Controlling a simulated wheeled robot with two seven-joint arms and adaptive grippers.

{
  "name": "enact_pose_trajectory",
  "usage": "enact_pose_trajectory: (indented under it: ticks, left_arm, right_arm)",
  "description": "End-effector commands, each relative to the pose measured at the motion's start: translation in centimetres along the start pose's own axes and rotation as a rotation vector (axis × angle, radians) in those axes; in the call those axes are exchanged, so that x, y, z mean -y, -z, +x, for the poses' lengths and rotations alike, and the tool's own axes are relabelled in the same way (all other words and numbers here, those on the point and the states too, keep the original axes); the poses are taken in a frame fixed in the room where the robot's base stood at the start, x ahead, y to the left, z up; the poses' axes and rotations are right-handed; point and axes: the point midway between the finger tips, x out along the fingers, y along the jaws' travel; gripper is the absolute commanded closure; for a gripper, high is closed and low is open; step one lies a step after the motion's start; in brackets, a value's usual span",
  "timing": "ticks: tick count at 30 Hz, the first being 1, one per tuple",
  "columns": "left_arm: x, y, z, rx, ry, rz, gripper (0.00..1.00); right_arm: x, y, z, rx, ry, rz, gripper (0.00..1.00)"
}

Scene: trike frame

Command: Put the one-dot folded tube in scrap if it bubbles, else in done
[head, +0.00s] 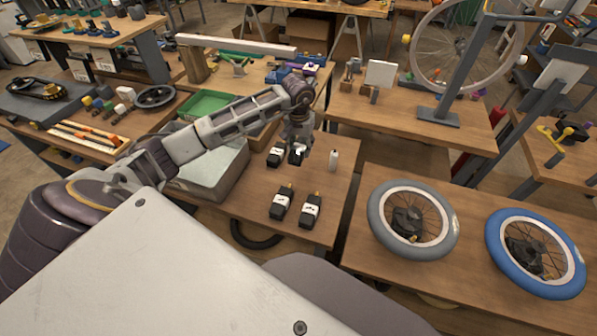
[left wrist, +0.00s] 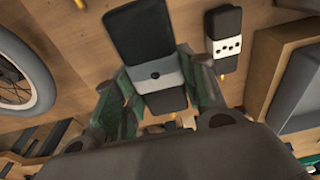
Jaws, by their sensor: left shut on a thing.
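My left gripper (head: 298,142) is shut on a black folded tube (head: 296,159) over the bench. In the left wrist view the same tube (left wrist: 150,35) has a white band with one dot, and the fingers (left wrist: 163,88) close on both sides of it. I cannot tell whether it touches the bench. A second folded tube (head: 276,157) lies just left of it; in the left wrist view this tube (left wrist: 228,40) shows several dots. Two more folded tubes (head: 281,203) (head: 310,211) lie nearer, with brass-coloured valves. My right gripper is out of view.
A grey basin (head: 238,172) stands left of the tubes, with a green tray (head: 203,104) behind it. A grey-tyred wheel (head: 447,240) and a blue-tyred wheel (head: 572,283) lie on the right bench.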

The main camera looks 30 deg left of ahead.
Motion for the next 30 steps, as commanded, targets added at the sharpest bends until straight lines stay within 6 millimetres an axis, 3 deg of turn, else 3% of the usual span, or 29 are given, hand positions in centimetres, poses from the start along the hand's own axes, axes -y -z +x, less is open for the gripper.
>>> enact_pose_trajectory:
  ticks: [13,24,30]
  left_arm:
    - [0.0,-0.1,0.5,0.002,-0.001,-0.001,0.90]
    - [0.0,-0.7,4.9,0.003,-0.001,-0.002,0.90]
    - [0.0,-0.7,6.2,0.000,-0.001,0.000,0.90]
  right_arm:
    - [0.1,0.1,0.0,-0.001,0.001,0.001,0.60]
    - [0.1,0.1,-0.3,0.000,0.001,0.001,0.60]
    - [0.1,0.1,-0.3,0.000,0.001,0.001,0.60]
